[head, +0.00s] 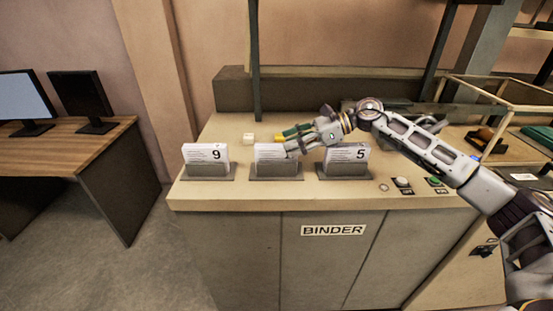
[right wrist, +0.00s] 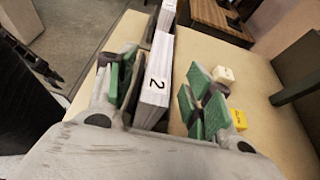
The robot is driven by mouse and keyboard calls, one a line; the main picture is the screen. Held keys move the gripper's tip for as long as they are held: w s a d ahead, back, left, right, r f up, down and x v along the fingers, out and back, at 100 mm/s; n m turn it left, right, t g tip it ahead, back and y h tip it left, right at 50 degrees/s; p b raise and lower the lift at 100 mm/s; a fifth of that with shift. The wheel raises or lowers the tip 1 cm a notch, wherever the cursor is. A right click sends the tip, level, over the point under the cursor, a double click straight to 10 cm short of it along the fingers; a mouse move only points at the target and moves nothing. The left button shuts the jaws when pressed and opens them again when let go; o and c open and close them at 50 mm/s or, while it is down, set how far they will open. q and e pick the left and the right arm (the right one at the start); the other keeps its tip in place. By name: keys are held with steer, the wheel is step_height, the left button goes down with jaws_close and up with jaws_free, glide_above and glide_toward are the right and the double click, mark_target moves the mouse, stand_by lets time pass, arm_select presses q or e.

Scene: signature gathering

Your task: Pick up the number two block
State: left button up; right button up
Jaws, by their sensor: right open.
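The number two block (right wrist: 156,98), a white paper stack marked 2, stands upright between the green pads of my open right gripper (right wrist: 162,90) in the right wrist view. A gap shows between the right pads and the block; the left pads are closer, and I cannot tell if they touch. In the head view the block (head: 264,154) stands in the middle holder (head: 277,171) on the counter. My right gripper (head: 292,142) reaches in from the right at its top and hides its number. My left gripper is not in view.
Similar blocks marked 9 (head: 205,154) and 5 (head: 346,156) stand in holders to the left and right. A small white cube (head: 248,137) and a yellow cube (right wrist: 239,119) lie behind on the counter. Buttons (head: 402,182) are at the front right.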

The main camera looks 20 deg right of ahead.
mark_target(280, 145)
steer(key=shift+a+f, duration=0.1)
steer(key=shift+a, duration=0.3)
steer(key=p+x, duration=0.1)
steer(key=x, duration=0.2)
steer(key=shift+w+a, duration=0.15)
steer(key=shift+a, duration=0.15)
steer(key=shift+w+a+f, duration=0.1)
steer(key=shift+a+f, duration=0.15)
steer(key=shift+a, duration=0.05)
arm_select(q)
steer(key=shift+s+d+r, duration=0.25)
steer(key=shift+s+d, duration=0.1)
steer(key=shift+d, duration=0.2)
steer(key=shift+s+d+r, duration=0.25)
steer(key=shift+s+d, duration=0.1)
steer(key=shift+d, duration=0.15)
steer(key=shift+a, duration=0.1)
arm_select(e)
jaws_close()
